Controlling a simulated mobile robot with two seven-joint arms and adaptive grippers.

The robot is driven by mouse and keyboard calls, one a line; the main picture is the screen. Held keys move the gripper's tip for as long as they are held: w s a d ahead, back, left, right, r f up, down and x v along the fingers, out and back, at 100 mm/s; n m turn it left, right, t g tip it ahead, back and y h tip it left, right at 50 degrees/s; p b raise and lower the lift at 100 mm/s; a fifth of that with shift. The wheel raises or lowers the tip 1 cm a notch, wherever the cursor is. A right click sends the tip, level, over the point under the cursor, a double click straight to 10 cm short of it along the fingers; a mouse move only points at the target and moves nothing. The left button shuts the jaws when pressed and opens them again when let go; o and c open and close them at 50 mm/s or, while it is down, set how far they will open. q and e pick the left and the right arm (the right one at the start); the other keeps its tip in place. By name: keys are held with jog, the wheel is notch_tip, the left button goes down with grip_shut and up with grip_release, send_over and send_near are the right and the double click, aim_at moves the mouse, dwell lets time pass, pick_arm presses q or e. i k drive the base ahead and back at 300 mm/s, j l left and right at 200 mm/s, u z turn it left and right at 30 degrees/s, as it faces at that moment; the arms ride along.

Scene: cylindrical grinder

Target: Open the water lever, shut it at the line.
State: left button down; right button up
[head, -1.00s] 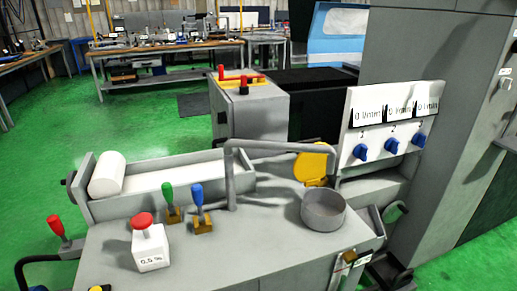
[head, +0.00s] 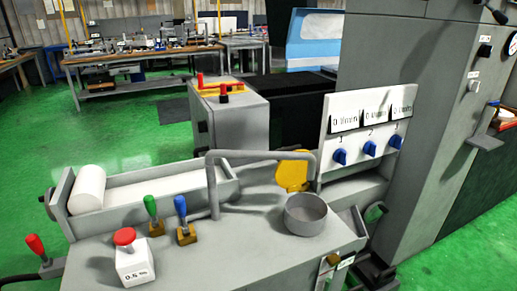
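Two small hand levers stand on brass bases on the grey bench: a green-handled lever (head: 151,207) and a blue-handled lever (head: 181,207). A red-handled lever (head: 36,247) stands at the bench's left edge. I cannot tell from markings which is the water lever. A grey bent pipe (head: 258,154) rises behind the levers and reaches right, its end turned down near a round grey open pot (head: 306,216). No water shows, and no line is visible on the pot. Neither gripper is in view.
A trough with a white roller (head: 87,190) lies behind left. A panel with three blue knobs (head: 369,148) stands at right, beside a tall grey cabinet (head: 400,80). A yellow flap (head: 292,173) is behind the pot.

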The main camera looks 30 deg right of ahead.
aim_at(179, 202)
jog(key=z, duration=1.1)
jog(key=i+l, duration=0.1)
jog(key=l, duration=0.35)
jog(key=i+z, duration=0.05)
